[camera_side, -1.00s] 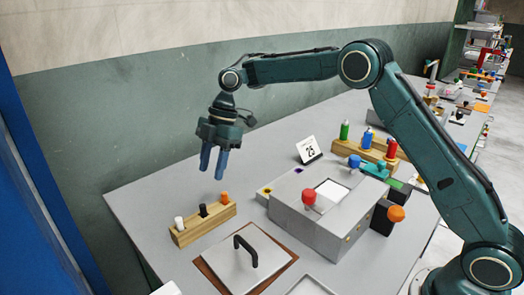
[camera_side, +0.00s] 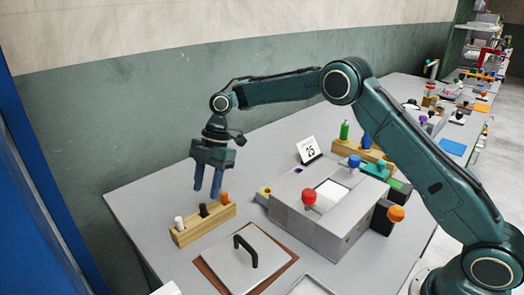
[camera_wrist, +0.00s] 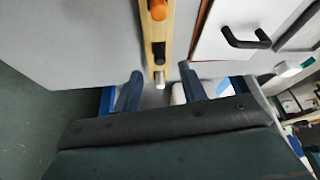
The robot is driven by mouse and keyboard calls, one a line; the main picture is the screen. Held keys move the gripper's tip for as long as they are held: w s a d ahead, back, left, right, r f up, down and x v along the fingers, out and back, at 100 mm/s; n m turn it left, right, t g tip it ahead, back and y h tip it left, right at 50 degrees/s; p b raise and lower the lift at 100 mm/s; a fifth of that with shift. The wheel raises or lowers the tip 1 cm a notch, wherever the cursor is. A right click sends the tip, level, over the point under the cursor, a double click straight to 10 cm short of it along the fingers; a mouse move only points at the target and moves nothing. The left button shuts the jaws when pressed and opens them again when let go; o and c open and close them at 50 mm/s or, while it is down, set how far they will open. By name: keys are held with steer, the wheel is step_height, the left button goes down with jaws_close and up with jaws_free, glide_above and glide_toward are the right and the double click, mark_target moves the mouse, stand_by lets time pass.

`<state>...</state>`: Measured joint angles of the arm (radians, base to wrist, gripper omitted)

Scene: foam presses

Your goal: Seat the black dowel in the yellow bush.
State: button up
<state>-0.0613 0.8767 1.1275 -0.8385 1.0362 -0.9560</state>
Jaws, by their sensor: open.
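The black dowel (camera_side: 203,211) stands in the middle of a wooden rack (camera_side: 187,236), between a white dowel (camera_side: 179,223) and an orange dowel (camera_side: 224,197). In the wrist view the black dowel (camera_wrist: 159,52) is seen from above. My gripper (camera_side: 207,191) is open and empty, just above the rack near the black dowel. In the wrist view its fingers (camera_wrist: 162,83) are spread to either side of the rack's line, close to the white dowel (camera_wrist: 159,79). The yellow bush (camera_side: 265,190) is at the left end of the grey press box.
The grey press box (camera_side: 316,225) carries a red knob (camera_side: 309,198) and a purple-marked hole (camera_side: 298,169). A plate with a black handle (camera_side: 245,252) lies in front of the rack. A number card (camera_side: 309,149) stands behind the box. The table left of the rack is clear.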

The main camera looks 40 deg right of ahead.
mark_target(203, 204)
steer(key=shift+f, duration=0.1)
steer(key=shift+x, duration=2.4)
jaws_close()
steer(key=shift+r, duration=0.2)
step_height(203, 204, up, 10)
steer(key=shift+f, duration=0.2)
